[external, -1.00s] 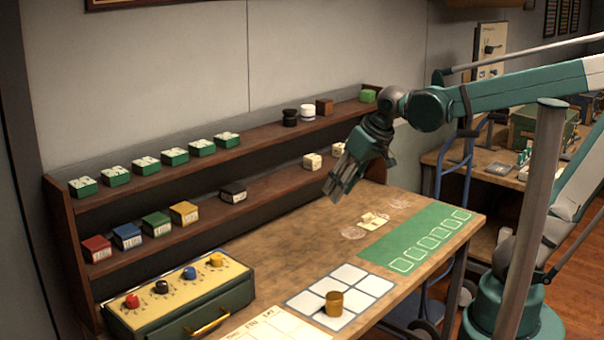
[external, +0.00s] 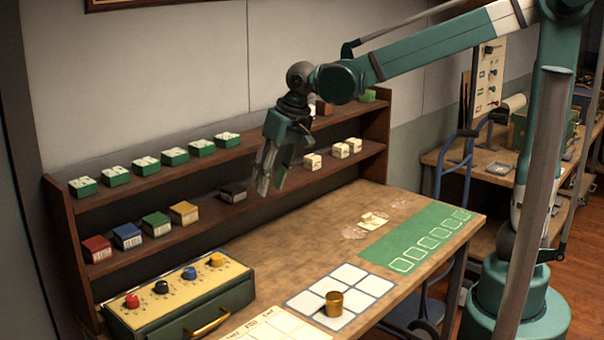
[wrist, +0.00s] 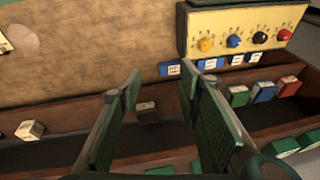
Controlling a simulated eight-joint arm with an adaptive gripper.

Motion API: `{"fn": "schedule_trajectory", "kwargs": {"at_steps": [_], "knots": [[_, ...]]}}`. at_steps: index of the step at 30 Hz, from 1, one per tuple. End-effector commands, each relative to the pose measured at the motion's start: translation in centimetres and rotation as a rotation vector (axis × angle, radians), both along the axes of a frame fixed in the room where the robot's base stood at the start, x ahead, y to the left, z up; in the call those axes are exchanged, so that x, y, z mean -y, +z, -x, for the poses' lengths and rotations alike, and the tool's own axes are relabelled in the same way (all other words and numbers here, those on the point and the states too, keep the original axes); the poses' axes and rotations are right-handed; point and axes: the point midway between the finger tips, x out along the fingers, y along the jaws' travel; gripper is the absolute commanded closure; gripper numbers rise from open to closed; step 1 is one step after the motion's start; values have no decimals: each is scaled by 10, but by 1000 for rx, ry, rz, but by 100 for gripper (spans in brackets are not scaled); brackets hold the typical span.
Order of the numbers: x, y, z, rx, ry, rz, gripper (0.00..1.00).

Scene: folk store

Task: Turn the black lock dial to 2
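The black lock dial (external: 161,287) is on the cream top panel of the green lock box (external: 205,297) at the lower left. It stands between the red dial (external: 131,301) and the blue dial (external: 189,272), with the yellow dial (external: 215,260) beyond. In the wrist view the black dial (wrist: 260,38) is at the upper right; its number marks are too small to read. My gripper (external: 268,190) is in the air over the back of the table, right of and above the box. In the wrist view its fingers (wrist: 160,85) are wide apart with nothing between them.
A two-tier wooden shelf (external: 190,171) with green, coloured and cream blocks runs along the wall behind the table. A brass cup (external: 334,304) stands on the white grid. The box has a brass handle (external: 207,322) in front. The air above the dials is clear.

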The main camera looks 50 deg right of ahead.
Motion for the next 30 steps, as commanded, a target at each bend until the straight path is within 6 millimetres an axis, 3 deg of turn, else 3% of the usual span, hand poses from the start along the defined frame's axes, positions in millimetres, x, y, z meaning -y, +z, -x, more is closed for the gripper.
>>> {"fn": "schedule_trajectory", "kwargs": {"at_steps": [15, 30], "knots": [[-105, -10, -45, -99, -28, -1, 66], [-211, -42, -67, -190, -60, 19, 66]]}}
